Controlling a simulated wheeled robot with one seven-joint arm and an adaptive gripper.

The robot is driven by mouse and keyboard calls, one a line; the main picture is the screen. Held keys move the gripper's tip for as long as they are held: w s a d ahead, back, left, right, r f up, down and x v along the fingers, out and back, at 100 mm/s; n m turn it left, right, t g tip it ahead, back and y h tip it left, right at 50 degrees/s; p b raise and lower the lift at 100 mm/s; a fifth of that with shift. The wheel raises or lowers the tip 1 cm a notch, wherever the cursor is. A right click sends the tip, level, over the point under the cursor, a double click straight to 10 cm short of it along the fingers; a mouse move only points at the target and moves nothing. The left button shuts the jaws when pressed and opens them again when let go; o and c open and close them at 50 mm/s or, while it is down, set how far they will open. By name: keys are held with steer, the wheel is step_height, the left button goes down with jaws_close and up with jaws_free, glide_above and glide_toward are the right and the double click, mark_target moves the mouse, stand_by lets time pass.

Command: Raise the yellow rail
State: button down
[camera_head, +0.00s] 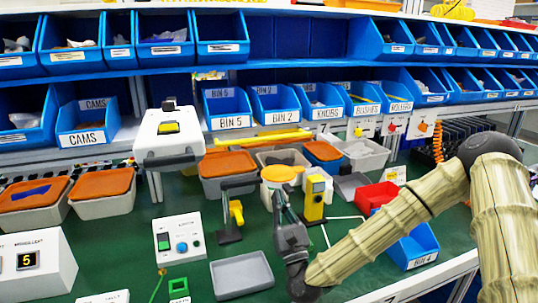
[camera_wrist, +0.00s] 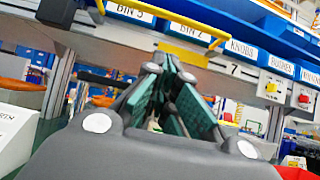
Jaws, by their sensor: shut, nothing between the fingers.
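The yellow rail (camera_head: 284,137) is a long thin bar in front of the shelf edge, below the bins labelled BIN 5 and BIN 2. In the wrist view the yellow rail (camera_wrist: 183,53) shows as a bar with bent ends, beyond my fingertips. My gripper (camera_head: 281,195) is over the green table, nearer the camera and lower in the picture than the rail, and apart from it. In the wrist view my gripper (camera_wrist: 160,62) has its fingers drawn together with nothing held. The fingers hide part of what lies behind them.
A yellow-topped round container (camera_head: 281,174) stands behind the fingers. A yellow device (camera_head: 314,198) stands just right of my gripper, and a black stand with a yellow handle (camera_head: 236,212) is to the left. A grey tray (camera_head: 242,275) lies in front.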

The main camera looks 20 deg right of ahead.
steer(key=s+r+p+x, duration=0.1)
steer(key=r+p+x, duration=0.1)
steer(key=x, duration=1)
steer(key=shift+a+r+p, duration=0.2)
steer(key=shift+r+p, duration=0.05)
steer(key=shift+p, duration=0.55)
steer(key=shift+s+r+g+p, duration=0.1)
steer(key=shift+r+g+p, duration=0.2)
steer(key=shift+g, duration=0.1)
